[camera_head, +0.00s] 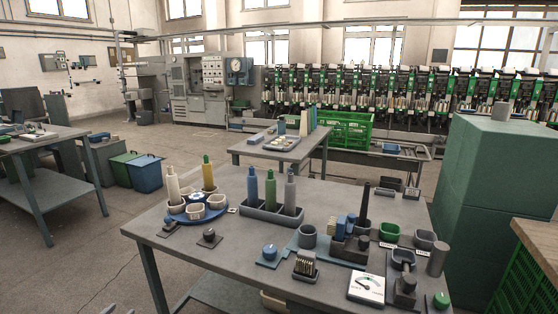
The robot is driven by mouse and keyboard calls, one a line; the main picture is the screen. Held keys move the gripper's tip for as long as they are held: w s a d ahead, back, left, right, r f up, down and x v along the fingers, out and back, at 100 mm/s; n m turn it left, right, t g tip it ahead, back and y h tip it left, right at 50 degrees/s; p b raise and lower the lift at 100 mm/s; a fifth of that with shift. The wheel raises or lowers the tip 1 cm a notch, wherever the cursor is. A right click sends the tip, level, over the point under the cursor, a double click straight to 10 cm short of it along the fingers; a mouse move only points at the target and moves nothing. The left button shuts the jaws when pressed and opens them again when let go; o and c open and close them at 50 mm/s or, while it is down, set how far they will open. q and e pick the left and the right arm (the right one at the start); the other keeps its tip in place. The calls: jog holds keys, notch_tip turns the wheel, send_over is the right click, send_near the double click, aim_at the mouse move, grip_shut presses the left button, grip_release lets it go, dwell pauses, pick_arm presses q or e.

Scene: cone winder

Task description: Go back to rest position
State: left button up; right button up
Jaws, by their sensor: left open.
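Only the tips of my left gripper (120,310) show, at the bottom edge left of the front table. They are open, apart from each other, with nothing seen between them. The rest of that arm is below the picture. My right gripper is not in view. The front grey table (190,255) stands before me. The left gripper is clear of its top in the picture.
The table carries a blue round tray (190,217) with white cups, a dark rack (268,215) of bottles, and a dial gauge (366,288). A green cabinet (490,190) stands right, another table (45,180) left. Floor at lower left is clear.

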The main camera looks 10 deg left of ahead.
pick_arm(q)
jog(key=s+d+f+g+p, duration=0.2)
jog(key=s+d+f+g, duration=0.15)
jog(key=s+f, duration=0.7)
jog(key=s+d+f+g+p, duration=0.25)
jog(key=s+d+f, duration=0.35)
jog(key=f, duration=0.7)
jog(key=s+d+f+g+p, duration=0.1)
jog(key=s+d+f, duration=0.3)
jog(key=s, duration=0.5)
jog(key=s+d+f+m+g+h+p, duration=0.1)
jog(key=s+d+f+g, duration=0.2)
jog(key=s+d, duration=0.6)
jog(key=s+d+f+m+g+p, duration=0.1)
jog(key=s+d+f+g, duration=0.2)
jog(key=s+d, duration=0.4)
jog(key=s+f, duration=0.1)
jog(key=s, duration=0.2)
jog(key=shift+s+f+g+h, duration=0.25)
jog(key=shift+f+g+h, duration=0.05)
jog(key=shift+f, duration=0.05)
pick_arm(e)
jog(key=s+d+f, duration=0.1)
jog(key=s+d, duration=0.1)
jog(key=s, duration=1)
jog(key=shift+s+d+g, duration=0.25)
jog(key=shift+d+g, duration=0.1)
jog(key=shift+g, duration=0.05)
